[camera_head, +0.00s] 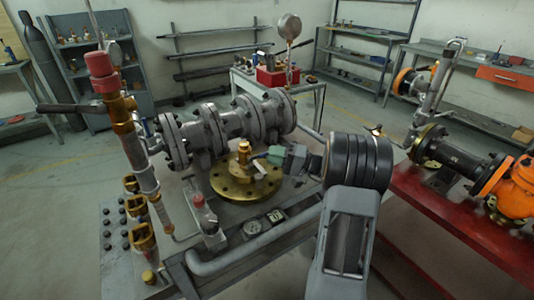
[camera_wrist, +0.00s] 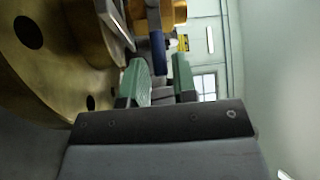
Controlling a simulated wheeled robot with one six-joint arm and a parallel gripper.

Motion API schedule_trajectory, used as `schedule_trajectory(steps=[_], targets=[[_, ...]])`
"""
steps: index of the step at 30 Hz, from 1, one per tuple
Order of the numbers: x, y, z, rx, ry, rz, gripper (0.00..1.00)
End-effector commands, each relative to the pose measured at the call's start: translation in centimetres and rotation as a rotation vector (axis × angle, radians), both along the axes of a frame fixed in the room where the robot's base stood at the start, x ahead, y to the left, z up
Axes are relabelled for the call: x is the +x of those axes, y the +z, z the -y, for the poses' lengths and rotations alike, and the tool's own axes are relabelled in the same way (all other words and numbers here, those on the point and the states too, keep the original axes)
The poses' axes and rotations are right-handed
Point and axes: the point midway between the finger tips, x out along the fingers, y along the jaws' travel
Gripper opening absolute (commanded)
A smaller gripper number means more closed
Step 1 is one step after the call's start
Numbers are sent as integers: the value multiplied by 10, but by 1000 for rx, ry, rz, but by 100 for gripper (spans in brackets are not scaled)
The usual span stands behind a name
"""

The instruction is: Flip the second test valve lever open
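My gripper (camera_head: 270,157) reaches in from the right, its green fingers close beside a small brass valve fitting (camera_head: 243,153) on a round brass flange (camera_head: 232,186). In the wrist view my gripper (camera_wrist: 160,82) has its two green fingers apart. A narrow blue lever-like piece (camera_wrist: 157,52) lies in line with the gap between them, beside brass fittings (camera_wrist: 174,12). I cannot tell whether it is between the fingertips or just beyond them, or touching. A small pale lever-like piece (camera_head: 260,168) shows near my fingertips in the head view. Which test valve this is cannot be told.
Grey flanged pipework (camera_head: 215,130) stands behind the brass flange. A pipe with a red cap (camera_head: 99,64) and a dark handle rises at left. A red bench (camera_head: 460,225) with orange valve parts stands right.

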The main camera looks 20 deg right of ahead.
Motion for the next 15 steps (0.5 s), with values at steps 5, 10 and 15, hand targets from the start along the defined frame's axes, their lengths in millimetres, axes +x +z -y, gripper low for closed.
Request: schedule_trajectory(steps=[5,10,15], targets=[[11,3,-14,0,1,0,26],[15,3,-19,-1,1,-1,26],[15,3,-20,-1,0,-1,26]])
